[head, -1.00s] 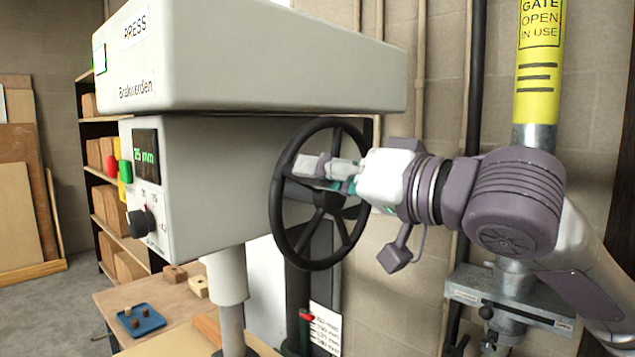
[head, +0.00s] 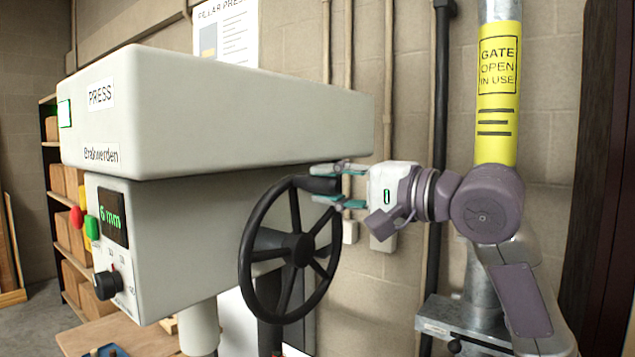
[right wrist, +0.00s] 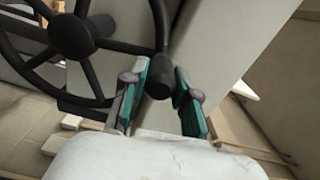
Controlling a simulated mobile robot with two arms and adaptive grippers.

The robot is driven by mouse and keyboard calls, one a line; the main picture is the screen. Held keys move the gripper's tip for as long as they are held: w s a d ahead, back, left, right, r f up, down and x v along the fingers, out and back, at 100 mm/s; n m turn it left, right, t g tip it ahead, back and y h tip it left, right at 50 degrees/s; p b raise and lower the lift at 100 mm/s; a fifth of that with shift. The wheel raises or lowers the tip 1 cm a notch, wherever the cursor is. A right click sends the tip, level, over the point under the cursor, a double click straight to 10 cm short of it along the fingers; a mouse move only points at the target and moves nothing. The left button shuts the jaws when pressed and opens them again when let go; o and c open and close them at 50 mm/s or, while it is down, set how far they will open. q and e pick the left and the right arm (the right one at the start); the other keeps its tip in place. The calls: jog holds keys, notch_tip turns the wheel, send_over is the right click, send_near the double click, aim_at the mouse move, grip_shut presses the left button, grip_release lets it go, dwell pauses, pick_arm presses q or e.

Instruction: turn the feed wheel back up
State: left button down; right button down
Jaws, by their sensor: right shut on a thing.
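The feed wheel (head: 298,249) is a black spoked handwheel on the right side of the grey press (head: 215,115). A dark handle (head: 322,185) sticks out from its rim at the upper right. My right gripper (head: 328,184) is shut on this handle, one finger above it and one below. In the right wrist view the handle's end (right wrist: 159,82) lies between the teal finger pads, with the wheel's spokes (right wrist: 85,70) to the left. The green display (head: 112,216) on the press reads 6 mm. My left gripper is not in view.
A yellow-labelled post (head: 497,95) stands behind my right arm, with a grey metal bracket (head: 455,325) lower down. Pipes (head: 387,80) run up the wall behind the wheel. A shelf with boxes (head: 60,190) stands at the far left.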

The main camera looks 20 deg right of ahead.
jog(key=shift+w+d+m+p, duration=0.35)
jog(key=shift+w+d+m, duration=0.2)
jog(key=shift+d+m, duration=0.25)
jog(key=shift+w+d+m+p, duration=0.35)
jog(key=shift+w+d+m, duration=0.25)
jog(key=shift+m, duration=0.3)
jog(key=c, duration=1.1)
grip_release()
jog(key=shift+o, duration=1.1)
jog(key=shift+d, duration=0.15)
jog(key=v, duration=1.2)
